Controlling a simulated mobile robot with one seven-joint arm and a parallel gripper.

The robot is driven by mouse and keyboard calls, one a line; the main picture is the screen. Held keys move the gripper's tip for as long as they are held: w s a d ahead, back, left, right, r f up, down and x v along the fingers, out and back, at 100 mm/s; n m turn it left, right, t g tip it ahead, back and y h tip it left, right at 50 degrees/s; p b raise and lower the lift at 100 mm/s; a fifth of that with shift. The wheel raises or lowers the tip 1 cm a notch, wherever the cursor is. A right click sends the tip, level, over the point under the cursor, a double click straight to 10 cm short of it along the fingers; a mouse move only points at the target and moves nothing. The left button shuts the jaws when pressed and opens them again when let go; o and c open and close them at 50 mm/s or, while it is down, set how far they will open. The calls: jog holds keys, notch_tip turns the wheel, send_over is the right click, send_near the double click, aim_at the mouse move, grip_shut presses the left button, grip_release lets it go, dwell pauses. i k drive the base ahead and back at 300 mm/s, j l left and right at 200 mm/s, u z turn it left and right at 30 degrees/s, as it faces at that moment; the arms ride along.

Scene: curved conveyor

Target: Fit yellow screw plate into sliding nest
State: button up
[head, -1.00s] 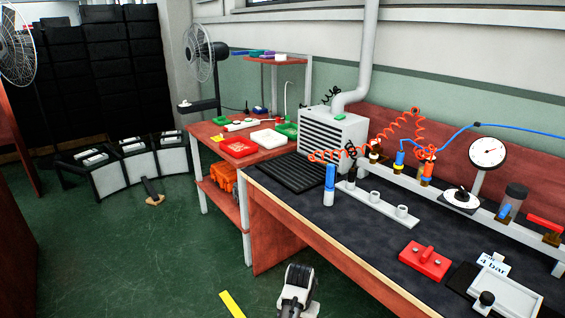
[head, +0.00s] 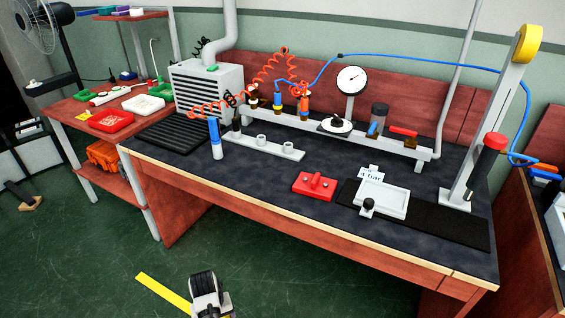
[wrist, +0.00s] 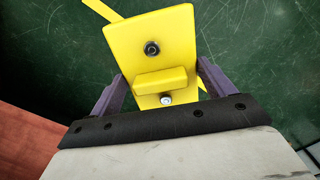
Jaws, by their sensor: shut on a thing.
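The yellow screw plate (wrist: 165,35) fills the middle of the wrist view, with a raised yellow block and two screws on its face. My gripper (wrist: 162,82) is shut on it, one dark finger at each side of the block. The floor shows behind the plate. The sliding nest (head: 398,206) is a pale, shallow rectangular tray with a dark knob at its front, on a black rail on the bench. It looks empty. The held plate is not visible in the head view.
A red block with a handle (head: 315,186) sits left of the nest. A post with a red-capped cylinder (head: 488,158) stands at the rail's right end. A white rack (head: 262,146) and a gauge (head: 352,80) are further left and back. The bench's front edge (head: 300,218) is clear.

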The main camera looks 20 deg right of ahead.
aim_at(372, 195)
jog(key=j+z, duration=0.2)
jog(key=z, duration=0.2)
jog(key=j+z, duration=0.25)
jog(key=z, duration=0.15)
jog(key=k+l, duration=0.05)
